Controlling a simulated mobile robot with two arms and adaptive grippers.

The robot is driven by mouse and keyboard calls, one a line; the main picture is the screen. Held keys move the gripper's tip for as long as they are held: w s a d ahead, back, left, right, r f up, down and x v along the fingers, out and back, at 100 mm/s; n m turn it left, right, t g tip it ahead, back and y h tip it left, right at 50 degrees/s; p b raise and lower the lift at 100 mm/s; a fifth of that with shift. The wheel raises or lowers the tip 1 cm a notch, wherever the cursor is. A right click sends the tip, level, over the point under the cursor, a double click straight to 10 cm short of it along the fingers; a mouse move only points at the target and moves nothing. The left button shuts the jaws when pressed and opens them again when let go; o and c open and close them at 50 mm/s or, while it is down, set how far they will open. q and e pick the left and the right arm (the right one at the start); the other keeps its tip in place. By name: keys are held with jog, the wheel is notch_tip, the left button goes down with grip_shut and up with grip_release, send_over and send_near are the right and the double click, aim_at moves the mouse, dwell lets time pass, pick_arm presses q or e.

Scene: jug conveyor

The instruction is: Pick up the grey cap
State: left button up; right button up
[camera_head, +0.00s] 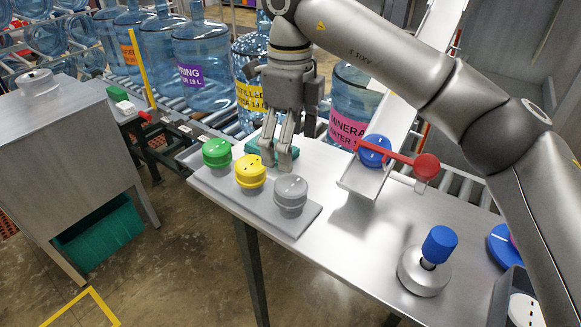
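The grey cap (291,193) sits at the right end of a grey tray (240,207) on the metal table. A yellow cap (250,171) and a green cap (216,153) sit to its left on the same tray. My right gripper (275,157) points down just behind the grey cap and the yellow cap. Its fingers are apart with nothing visible between them, so it is open. Whether a fingertip touches the grey cap I cannot tell. My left gripper is not in view.
A teal piece (255,149) lies behind the fingers. A chute (360,181) holds a blue cap (374,150) under a red-balled lever (426,167). A blue-topped knob (438,246) stands at the right. Large blue jugs (204,65) line the conveyor behind.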

aim_at(293, 184)
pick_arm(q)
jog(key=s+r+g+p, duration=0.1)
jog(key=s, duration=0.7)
pick_arm(e)
jog(key=f, duration=0.1)
jog(key=s+f, duration=0.2)
jog(key=shift+s+f, duration=0.25)
jog(key=shift+f, duration=0.15)
jog(key=f+p, duration=0.1)
jog(key=w+f+p, duration=0.1)
jog(key=f, duration=0.1)
jog(key=f+p, duration=0.1)
jog(key=shift+w+d+f, duration=0.2)
jog(key=shift+d+f, duration=0.05)
jog(key=shift+f, duration=0.7)
jog(key=shift+c, duration=0.7)
jog(key=c, duration=0.7)
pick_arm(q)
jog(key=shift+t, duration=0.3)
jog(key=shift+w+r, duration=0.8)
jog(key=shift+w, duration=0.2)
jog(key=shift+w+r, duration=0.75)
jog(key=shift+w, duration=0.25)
pick_arm(e)
jog(key=shift+r, duration=0.1)
